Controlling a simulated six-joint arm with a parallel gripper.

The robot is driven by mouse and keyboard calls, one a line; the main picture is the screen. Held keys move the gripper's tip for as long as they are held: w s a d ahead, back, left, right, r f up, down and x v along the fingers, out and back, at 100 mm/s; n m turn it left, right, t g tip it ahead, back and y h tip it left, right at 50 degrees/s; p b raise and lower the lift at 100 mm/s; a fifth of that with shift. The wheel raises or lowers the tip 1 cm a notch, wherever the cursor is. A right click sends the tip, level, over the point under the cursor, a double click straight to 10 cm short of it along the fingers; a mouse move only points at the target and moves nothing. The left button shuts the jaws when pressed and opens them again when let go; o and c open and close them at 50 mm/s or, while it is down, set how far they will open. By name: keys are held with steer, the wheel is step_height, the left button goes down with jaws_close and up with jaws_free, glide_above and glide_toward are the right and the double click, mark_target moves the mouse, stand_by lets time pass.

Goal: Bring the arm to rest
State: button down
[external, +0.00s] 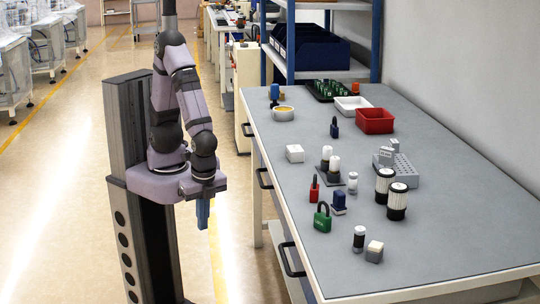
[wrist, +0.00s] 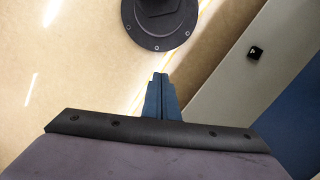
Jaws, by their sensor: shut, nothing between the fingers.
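My gripper (external: 203,213) hangs pointing down to the left of the workbench, over the floor, in the external view. Its blue fingers are together and empty. In the wrist view my gripper (wrist: 160,78) shows with its two blue fingers side by side, touching, and nothing between them. My arm is folded down close to its column, clear of the workbench (external: 450,248).
The bench holds a red bin (external: 375,121), a white bin (external: 352,105), a green padlock (external: 322,217), two black-and-white cylinders (external: 397,201) and several small parts. A blue-framed shelf (external: 320,72) stands behind. The floor (external: 70,190) left of the column is clear.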

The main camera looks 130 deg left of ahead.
steer(key=w+a+r+n+t, duration=0.2)
steer(key=a+r+n, duration=0.2)
steer(key=a, duration=0.3)
step_height(320, 180, up, 17)
steer(key=p, duration=1.7)
steer(key=shift+s+h, duration=0.25)
steer(key=shift+h, duration=0.05)
